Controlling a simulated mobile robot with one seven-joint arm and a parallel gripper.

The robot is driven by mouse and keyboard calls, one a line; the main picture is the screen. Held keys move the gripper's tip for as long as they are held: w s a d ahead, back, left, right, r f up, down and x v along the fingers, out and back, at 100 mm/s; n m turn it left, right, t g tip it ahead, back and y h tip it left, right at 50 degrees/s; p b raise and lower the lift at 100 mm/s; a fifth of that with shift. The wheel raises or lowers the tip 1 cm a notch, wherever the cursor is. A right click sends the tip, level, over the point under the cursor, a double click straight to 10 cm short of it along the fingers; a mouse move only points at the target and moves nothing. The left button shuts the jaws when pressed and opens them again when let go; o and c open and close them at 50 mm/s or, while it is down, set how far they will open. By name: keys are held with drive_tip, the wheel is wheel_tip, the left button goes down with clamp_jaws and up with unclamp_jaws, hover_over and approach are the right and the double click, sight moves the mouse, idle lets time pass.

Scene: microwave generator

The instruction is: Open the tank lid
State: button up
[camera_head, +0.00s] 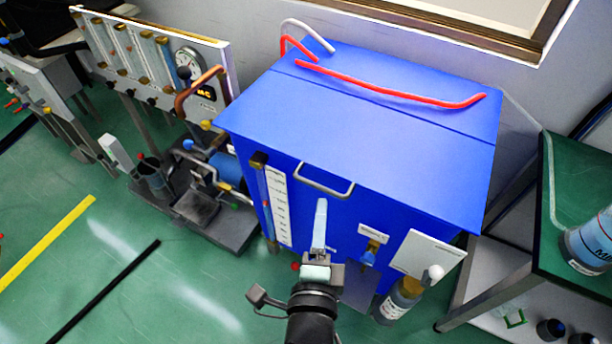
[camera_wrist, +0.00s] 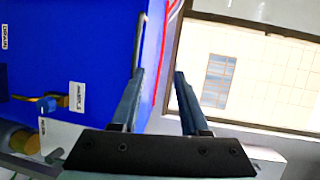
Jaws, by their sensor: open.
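The blue tank (camera_head: 370,215) stands against the wall, and its blue lid (camera_head: 390,130) lies flat and shut on top. A grey U-shaped handle (camera_head: 325,191) sticks out from the lid's front edge. My gripper (camera_head: 321,203) is just in front of the handle, near its bar, with the fingers pointing up toward it.
A red hose (camera_head: 390,88) lies across the lid. A gauge panel (camera_head: 160,60) and pump unit (camera_head: 205,190) stand to the left. A green-topped table (camera_head: 575,190) is close on the right. A bottle (camera_head: 398,300) stands by the tank's front. Green floor is open at front left.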

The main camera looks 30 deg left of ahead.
sight(319, 186)
drive_tip(key=shift+m+g, duration=0.3)
drive_tip(key=shift+m, duration=0.2)
drive_tip(key=w+a+f, duration=0.1)
drive_tip(key=w+f, duration=0.1)
drive_tip(key=w, duration=0.1)
drive_tip(key=w+a+f+b, duration=0.1)
drive_tip(key=w+a+f, duration=0.1)
drive_tip(key=w, duration=0.2)
drive_tip(key=w+a+f, duration=0.1)
drive_tip(key=w+f, duration=0.1)
drive_tip(key=w, duration=0.1)
drive_tip(key=shift+w+a, duration=0.2)
drive_tip(key=shift+a, duration=0.2)
clamp_jaws()
idle(0.8)
